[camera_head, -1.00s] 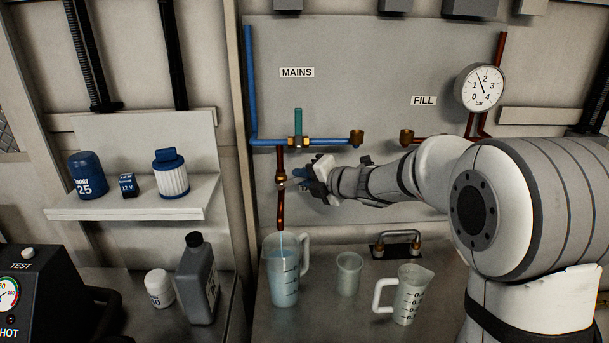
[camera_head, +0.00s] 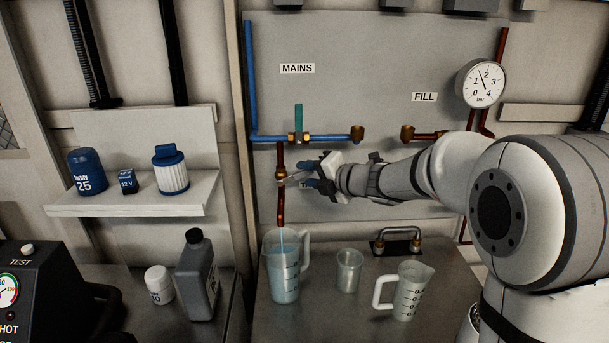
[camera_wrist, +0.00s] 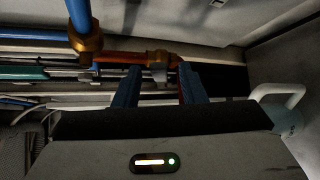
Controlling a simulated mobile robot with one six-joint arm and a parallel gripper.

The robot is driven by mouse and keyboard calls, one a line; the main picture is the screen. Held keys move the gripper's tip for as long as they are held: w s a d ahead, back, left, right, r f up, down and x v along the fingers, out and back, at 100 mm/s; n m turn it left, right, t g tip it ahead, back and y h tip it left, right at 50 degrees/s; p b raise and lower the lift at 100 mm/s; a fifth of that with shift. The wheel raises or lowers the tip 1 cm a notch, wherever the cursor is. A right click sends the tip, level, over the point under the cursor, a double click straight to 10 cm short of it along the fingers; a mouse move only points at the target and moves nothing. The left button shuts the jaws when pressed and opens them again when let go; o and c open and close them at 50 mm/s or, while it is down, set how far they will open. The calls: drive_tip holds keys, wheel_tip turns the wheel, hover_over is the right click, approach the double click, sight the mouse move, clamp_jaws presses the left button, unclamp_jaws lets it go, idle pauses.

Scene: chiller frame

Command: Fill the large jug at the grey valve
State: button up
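The large jug (camera_head: 284,278) stands upright on the counter below the copper outlet pipe, its handle to the right. It holds pale blue water, with a thin stream faintly visible above it. The grey valve (camera_head: 290,178) is on the copper pipe under the blue line; its grey part also shows in the wrist view (camera_wrist: 158,72). My gripper (camera_head: 308,182) is just right of the valve. In the wrist view my gripper (camera_wrist: 160,88) has its two blue fingers apart, with the grey valve part beyond the gap. I cannot tell whether they touch it.
A small clear cup (camera_head: 349,272) and a smaller measuring jug (camera_head: 407,292) stand right of the large jug. A teal lever (camera_head: 298,117) sits above the valve. A pressure gauge (camera_head: 481,84) hangs upper right. A grey bottle (camera_head: 197,280) stands to the left.

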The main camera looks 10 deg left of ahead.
drive_tip(key=v, duration=0.5)
drive_tip(key=shift+s+d, duration=0.2)
drive_tip(key=shift+d, duration=0.05)
idle(0.9)
